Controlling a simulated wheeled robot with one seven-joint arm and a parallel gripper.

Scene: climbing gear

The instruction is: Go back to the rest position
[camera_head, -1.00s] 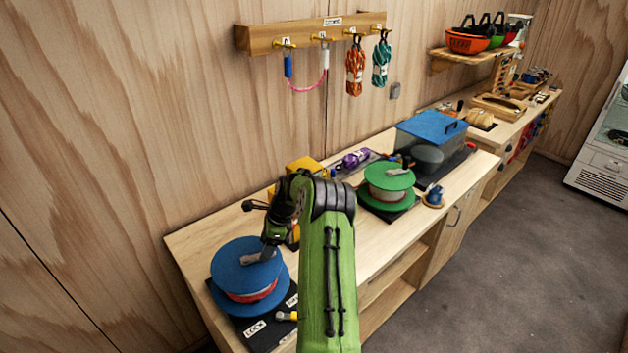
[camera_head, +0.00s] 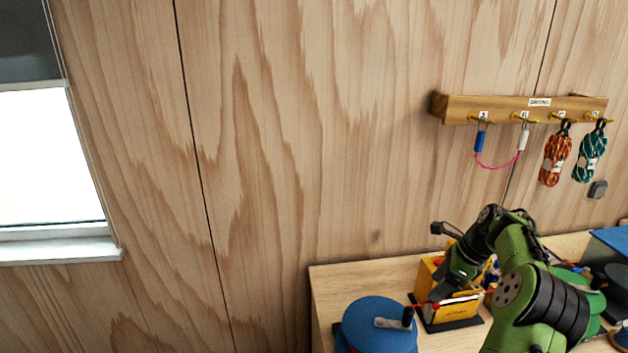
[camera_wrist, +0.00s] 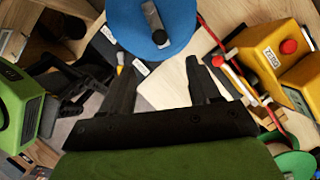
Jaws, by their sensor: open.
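My gripper shows in the wrist view (camera_wrist: 165,85) with its two dark fingers spread apart and nothing between them. In the head view my green arm reaches in from the lower right over the workbench (camera_head: 335,285), and the fingers are too small to make out clearly. A blue spool with a crank handle (camera_head: 378,325) stands on the bench to the left of my arm. The spool also shows at the top of the wrist view (camera_wrist: 170,15), beyond the fingertips and apart from them.
A yellow device (camera_head: 428,280) stands close beside my wrist. Its red button shows in the wrist view (camera_wrist: 289,46). A wooden hook rail (camera_head: 500,108) holds a pink cord (camera_head: 497,167), an orange rope bundle (camera_head: 555,158) and a teal one (camera_head: 590,157). A window is at left.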

